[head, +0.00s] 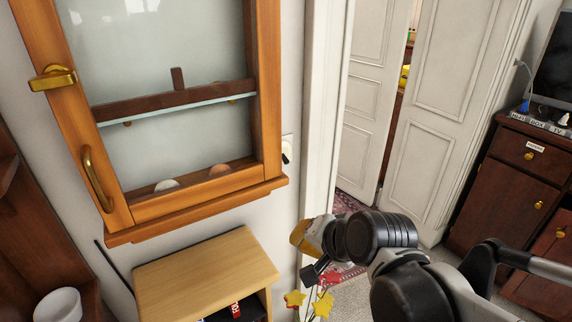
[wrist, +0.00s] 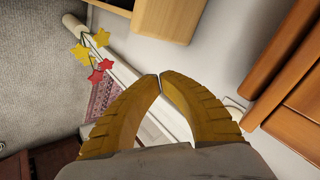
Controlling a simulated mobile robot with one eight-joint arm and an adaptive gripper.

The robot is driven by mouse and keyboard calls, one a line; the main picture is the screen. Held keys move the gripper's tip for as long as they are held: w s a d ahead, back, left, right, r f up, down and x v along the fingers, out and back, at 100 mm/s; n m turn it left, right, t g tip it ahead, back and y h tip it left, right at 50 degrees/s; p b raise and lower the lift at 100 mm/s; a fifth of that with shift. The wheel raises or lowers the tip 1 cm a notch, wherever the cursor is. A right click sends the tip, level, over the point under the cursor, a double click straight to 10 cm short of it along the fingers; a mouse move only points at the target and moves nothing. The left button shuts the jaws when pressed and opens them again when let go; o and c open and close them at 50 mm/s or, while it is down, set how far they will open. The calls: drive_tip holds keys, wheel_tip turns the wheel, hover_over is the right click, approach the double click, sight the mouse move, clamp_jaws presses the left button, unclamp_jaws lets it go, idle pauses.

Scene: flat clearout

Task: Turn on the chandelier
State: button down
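No chandelier shows in either view. A white wall switch (head: 287,150) with a dark part is on the wall between the wooden cabinet and the door frame. A pale outlined plate at the wall in the wrist view (wrist: 236,103), right of the fingers, may be the same switch; it is partly hidden. My gripper (head: 301,236) is below the switch, in front of the door frame. In the wrist view its yellow fingers (wrist: 160,76) meet at the tips, with nothing seen between them.
A glass-fronted wooden wall cabinet (head: 196,194) hangs left of the switch. A small wooden stand (head: 205,270) is below it. White double doors (head: 440,120) stand ajar. A dark cabinet (head: 500,185) is at right.

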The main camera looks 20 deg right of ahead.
sight(284, 159)
drive_tip(key=w+d+r+m+t+p, duration=0.2)
drive_tip(key=w+m, duration=0.3)
drive_tip(key=m, duration=0.7)
drive_tip(key=w+d+r+m+t+y+p, duration=0.1)
drive_tip(key=w+m, duration=0.5)
drive_tip(key=m, duration=0.6)
drive_tip(key=shift+d+r+t+y+p, duration=0.3)
drive_tip(key=shift+d+r+t+p, duration=0.35)
drive_tip(key=shift+t+p, duration=0.5)
drive_tip(key=shift+a, duration=0.2)
drive_tip(key=w+b, duration=0.1)
drive_tip(key=w, duration=0.1)
drive_tip(key=w+a+b, duration=0.1)
drive_tip(key=w, duration=0.2)
drive_tip(key=w+a+r+b, duration=0.1)
drive_tip(key=w, duration=0.1)
drive_tip(key=shift+w, duration=0.4)
drive_tip(key=shift+d+r, duration=0.1)
